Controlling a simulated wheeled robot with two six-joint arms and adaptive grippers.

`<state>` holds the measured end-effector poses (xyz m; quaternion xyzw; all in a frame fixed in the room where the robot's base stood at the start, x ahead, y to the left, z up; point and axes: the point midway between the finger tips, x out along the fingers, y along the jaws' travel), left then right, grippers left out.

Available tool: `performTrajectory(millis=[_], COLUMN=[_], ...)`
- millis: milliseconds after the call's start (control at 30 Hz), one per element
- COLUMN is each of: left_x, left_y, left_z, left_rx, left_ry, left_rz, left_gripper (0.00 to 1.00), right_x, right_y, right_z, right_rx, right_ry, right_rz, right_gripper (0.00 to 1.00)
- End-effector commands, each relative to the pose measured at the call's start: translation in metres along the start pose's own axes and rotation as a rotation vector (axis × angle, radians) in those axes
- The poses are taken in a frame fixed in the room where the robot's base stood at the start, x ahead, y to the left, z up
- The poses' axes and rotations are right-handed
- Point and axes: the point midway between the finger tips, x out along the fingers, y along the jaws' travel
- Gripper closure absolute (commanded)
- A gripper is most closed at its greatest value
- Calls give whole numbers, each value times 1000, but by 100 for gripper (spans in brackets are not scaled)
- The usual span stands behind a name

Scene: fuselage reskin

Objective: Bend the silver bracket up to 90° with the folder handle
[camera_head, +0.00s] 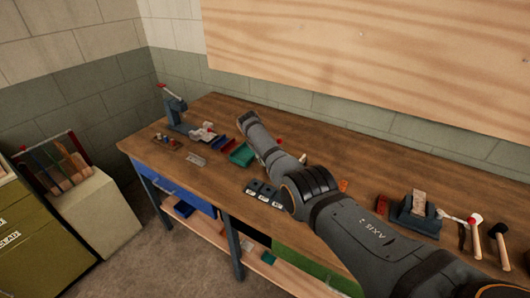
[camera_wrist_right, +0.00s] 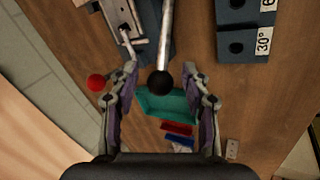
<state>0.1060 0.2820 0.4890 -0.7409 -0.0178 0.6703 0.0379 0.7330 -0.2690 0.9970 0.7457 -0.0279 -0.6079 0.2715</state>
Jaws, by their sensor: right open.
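The folder handle is a pale rod ending in a black ball (camera_wrist_right: 162,82) in the right wrist view. My right gripper (camera_wrist_right: 160,105) is open, with its fingers on either side of the ball and apart from it. The rod runs up to the blue-grey folder (camera_wrist_right: 158,45) at the top of that view. A light metal strip (camera_wrist_right: 149,15) lies along the folder; I cannot tell whether it is the silver bracket or its angle. In the head view my right arm hides most of the folder and my right gripper. My left gripper is out of view.
A red ball (camera_wrist_right: 95,82) lies left of the open fingers. Angle blocks (camera_head: 265,190) sit near the bench front, a teal tray (camera_head: 242,155) beside them. A lever press (camera_head: 178,115) stands far left; a blue-grey vise (camera_head: 415,215) and hammers (camera_head: 476,235) are right.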

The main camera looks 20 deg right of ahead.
Motion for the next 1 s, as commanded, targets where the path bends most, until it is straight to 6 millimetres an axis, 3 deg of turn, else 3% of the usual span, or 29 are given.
performTrajectory(millis=[167,400,600,1000], left_x=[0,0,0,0], left_y=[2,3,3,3], left_z=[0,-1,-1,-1], left_rx=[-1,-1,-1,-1], left_ry=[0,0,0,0], left_rz=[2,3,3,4], left_gripper=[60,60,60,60], right_x=[-19,-77,-109,-116], right_y=[-1,-2,-1,-1], right_z=[-1,-1,0,0], right_rx=[0,0,-1,-1], right_ry=[4,5,1,0], right_rz=[1,-1,-2,-2], right_gripper=[53,53,53,53])
